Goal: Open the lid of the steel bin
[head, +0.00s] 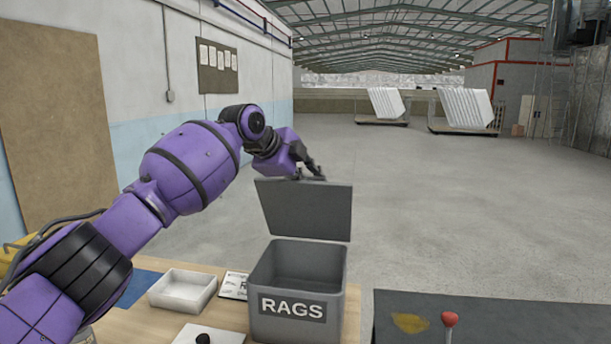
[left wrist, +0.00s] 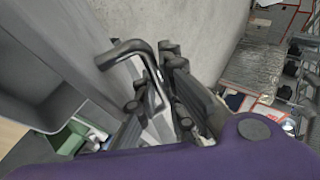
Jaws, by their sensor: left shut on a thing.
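The steel bin (head: 335,312), grey and labelled RAGS, stands on the wooden table with its top open and its inside showing empty. Its grey lid (head: 305,210) stands raised, close to upright, along the bin's back edge. My left gripper (head: 312,172) is at the lid's top edge, partly behind it. In the left wrist view the left gripper's fingers (left wrist: 165,95) are shut around a bent dark metal handle (left wrist: 125,52). The lid's hinge is not clearly visible. My right gripper is not in view.
A white tray (head: 183,290) and a printed card (head: 234,286) lie left of the bin. A white box (head: 205,335) with a black knob is at the front. A dark surface (head: 500,315) with a red-knobbed lever (head: 449,320) is at right.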

